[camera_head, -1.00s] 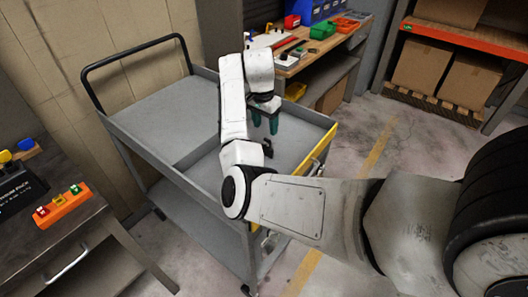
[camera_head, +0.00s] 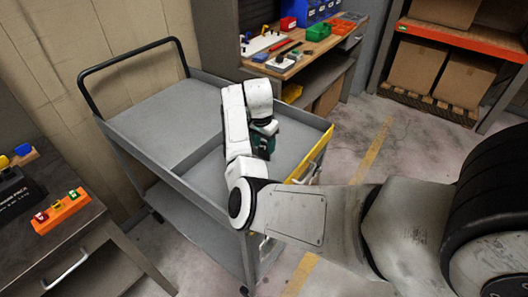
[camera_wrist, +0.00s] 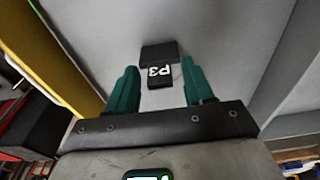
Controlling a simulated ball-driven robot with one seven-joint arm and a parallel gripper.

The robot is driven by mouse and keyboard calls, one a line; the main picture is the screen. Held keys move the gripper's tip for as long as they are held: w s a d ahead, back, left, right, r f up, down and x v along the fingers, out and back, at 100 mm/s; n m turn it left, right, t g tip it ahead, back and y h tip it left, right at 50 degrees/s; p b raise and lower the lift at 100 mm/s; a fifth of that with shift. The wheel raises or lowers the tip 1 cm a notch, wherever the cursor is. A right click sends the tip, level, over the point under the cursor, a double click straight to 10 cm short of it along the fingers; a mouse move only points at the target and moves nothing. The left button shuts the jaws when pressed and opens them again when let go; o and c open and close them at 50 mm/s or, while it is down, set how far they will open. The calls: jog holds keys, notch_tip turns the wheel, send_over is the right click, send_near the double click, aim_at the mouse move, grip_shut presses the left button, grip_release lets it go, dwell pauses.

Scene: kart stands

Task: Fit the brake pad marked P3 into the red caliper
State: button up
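The brake pad marked P3 (camera_wrist: 159,68) is a black piece with a white P3 label, upside down in the wrist view. It lies on the grey top of the cart (camera_head: 160,105). My gripper (camera_wrist: 160,84) is open, with one green finger on each side of the pad and a visible gap on both sides. In the head view my gripper (camera_head: 264,143) is low over the cart's right section and hides the pad. I cannot pick out the red caliper for certain.
The cart has raised grey rims and a yellow right edge (camera_head: 313,155). An orange rack (camera_head: 62,212) with coloured pieces stands on the left bench. The back bench (camera_head: 300,62) holds bins, tools and small coloured parts. The cart's left section is bare.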

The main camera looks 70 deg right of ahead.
grip_shut()
jog(key=shift+r, duration=0.1)
dwell(0.3)
jog(key=shift+r, duration=0.45)
notch_tip(320, 180, up, 2)
jog(key=shift+r, duration=0.1)
jog(key=s+a+r+p, duration=0.2)
jog(key=s+a+r, duration=0.5)
jog(key=s+r, duration=0.2)
jog(key=s, duration=0.2)
jog(key=shift+s+a+r, duration=0.3)
jog(key=shift+s+r, duration=0.1)
